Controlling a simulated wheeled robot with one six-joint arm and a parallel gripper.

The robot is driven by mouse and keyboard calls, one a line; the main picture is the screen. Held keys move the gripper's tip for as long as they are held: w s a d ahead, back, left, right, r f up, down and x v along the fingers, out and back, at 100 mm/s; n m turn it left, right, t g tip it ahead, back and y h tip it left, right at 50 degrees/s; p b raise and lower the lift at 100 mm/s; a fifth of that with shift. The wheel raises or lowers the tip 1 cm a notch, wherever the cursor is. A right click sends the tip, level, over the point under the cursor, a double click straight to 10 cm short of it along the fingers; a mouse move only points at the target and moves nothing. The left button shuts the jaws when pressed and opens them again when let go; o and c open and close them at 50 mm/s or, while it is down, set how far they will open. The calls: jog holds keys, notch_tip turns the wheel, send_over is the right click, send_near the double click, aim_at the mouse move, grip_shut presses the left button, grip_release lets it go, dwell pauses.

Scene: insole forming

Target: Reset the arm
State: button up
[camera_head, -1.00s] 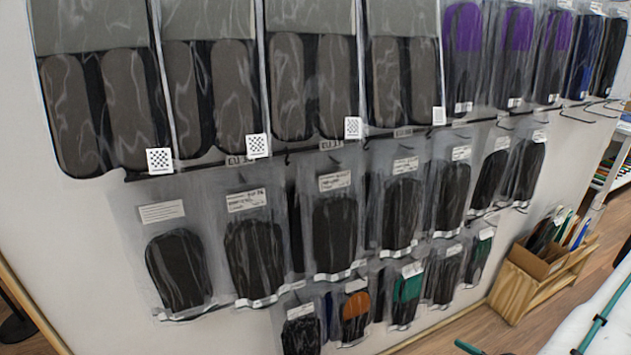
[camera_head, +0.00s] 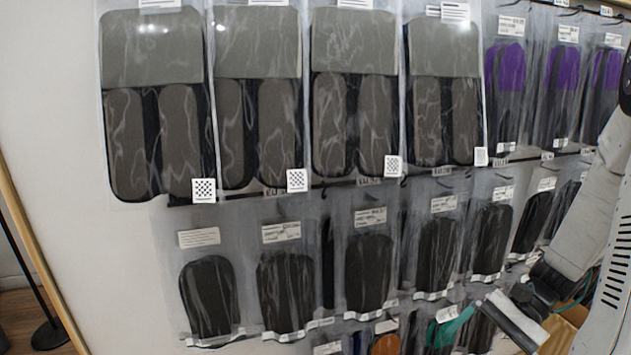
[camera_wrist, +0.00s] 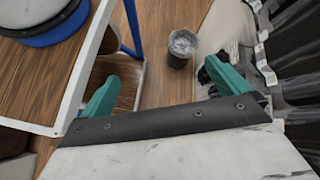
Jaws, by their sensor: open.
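My gripper (camera_wrist: 162,80) shows in the wrist view with its two teal fingers spread apart and nothing between them. In the head view my arm comes in at the right edge, in front of the wall display, and one teal finger (camera_head: 450,328) shows low at the right. That finger overlaps the lower packets in the picture; I cannot tell whether it touches them.
Insole packets hang in rows, with large grey ones (camera_head: 255,45) above and smaller dark ones (camera_head: 208,295) below. Dark packets also line the right of the wrist view (camera_wrist: 295,60). A small bin (camera_wrist: 181,47) stands on the wooden floor (camera_wrist: 165,15), beside a white-edged frame (camera_wrist: 82,65).

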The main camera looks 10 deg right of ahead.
jog(key=s+a+r+n+t+h, duration=0.1)
jog(key=s+a+r+n+h, duration=0.2)
jog(key=r, duration=0.7)
jog(key=s+a+r+n+t+h, duration=0.1)
jog(key=s+a+r+n+h, duration=0.2)
jog(key=a+r+n+h, duration=0.4)
jog(key=a+r+n, duration=0.2)
jog(key=a+n, duration=0.1)
jog(key=shift+s+a+r+t, duration=0.25)
jog(key=shift+r+t, duration=0.05)
jog(key=shift+r, duration=0.05)
